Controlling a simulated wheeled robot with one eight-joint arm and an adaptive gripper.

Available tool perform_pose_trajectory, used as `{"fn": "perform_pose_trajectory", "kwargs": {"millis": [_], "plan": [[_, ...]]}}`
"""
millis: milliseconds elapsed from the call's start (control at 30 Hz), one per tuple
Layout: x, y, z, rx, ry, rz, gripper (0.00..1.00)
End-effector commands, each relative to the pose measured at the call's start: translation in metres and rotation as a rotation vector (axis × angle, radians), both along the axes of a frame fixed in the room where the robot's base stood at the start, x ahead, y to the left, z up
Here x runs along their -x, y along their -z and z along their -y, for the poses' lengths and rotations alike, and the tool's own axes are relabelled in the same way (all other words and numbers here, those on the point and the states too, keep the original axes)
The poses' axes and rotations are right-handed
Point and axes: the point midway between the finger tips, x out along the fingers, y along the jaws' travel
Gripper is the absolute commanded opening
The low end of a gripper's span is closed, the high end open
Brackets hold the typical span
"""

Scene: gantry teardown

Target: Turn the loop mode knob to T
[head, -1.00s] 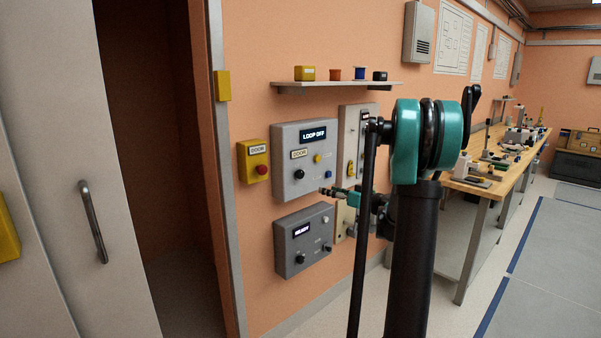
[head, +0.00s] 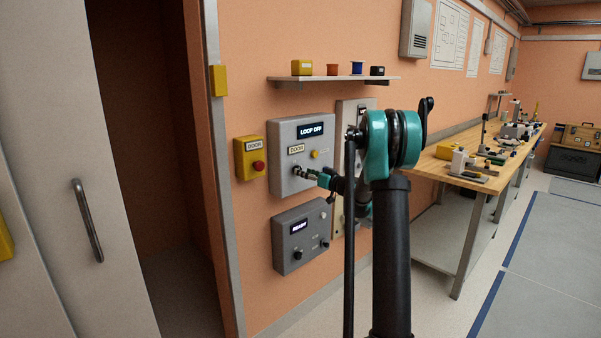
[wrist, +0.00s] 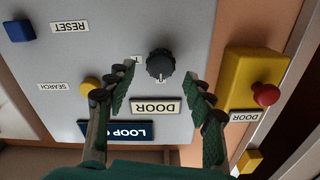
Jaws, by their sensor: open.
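The grey control panel (head: 287,185) on the orange wall has a display (head: 311,131) reading LOOP OFF and a DOOR label. Its black ribbed knob (wrist: 160,65) shows in the wrist view, where the panel's lettering is upside down. Small marks stand beside the knob; one looks like a T, partly covered by a finger. My gripper (wrist: 161,76) is open, its two green-padded fingers on either side of the knob with gaps on both sides. In the head view my gripper (head: 308,174) is at the panel's lower part and covers the knob.
A yellow DOOR box with a red button (wrist: 265,94) is close beside the panel. A yellow button (wrist: 89,86) and a blue button (wrist: 20,31) are on the panel. A second grey panel (head: 285,262) reading READY is below; a shelf (head: 335,80) is above.

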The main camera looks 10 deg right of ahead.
Motion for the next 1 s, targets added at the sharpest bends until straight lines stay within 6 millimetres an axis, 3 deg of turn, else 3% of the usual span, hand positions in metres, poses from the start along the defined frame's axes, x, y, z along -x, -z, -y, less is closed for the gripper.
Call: {"fn": "perform_pose_trajectory", "kwargs": {"millis": [233, 600, 1000], "plan": [[-0.023, 0.000, -0.017, 0.000, -0.001, 0.000, 0.53], [-0.027, 0.000, -0.020, 0.000, 0.001, 0.000, 0.53], [-0.027, 0.000, -0.020, 0.000, 0.000, 0.000, 0.04]]}}
